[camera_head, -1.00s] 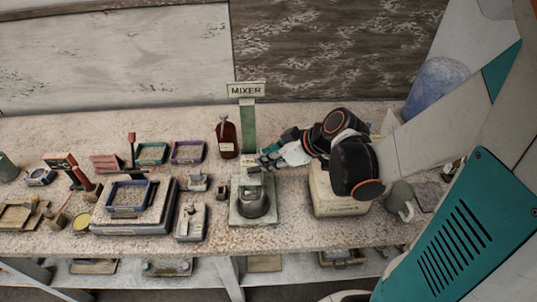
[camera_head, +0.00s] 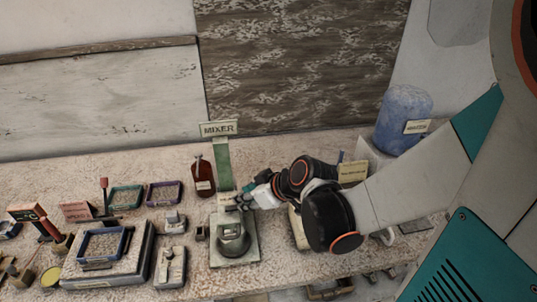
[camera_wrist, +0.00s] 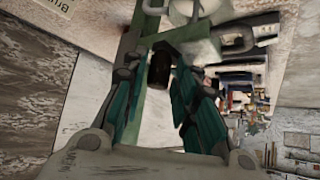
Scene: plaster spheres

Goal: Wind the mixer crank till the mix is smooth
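The mixer is a green stand with a post (camera_head: 223,160) under a MIXER sign (camera_head: 219,128) and a grey-green bowl (camera_head: 233,239) on its base. My gripper (camera_head: 242,198) reaches in from the right, close by the post above the bowl. In the wrist view my gripper (camera_wrist: 157,70) has its teal fingers apart, with a dark brown upright cylinder (camera_wrist: 160,67) between the tips. I cannot tell whether it is the crank's knob or something behind, nor whether the fingers touch it. The mix inside the bowl cannot be made out.
A red-brown bottle (camera_head: 204,177) stands left of the post. Trays (camera_head: 164,192) and a platform with a blue-rimmed tray (camera_head: 102,243) fill the left of the bench. A blue drum (camera_head: 403,117) stands at the back right. My arm covers much of the bench's right side.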

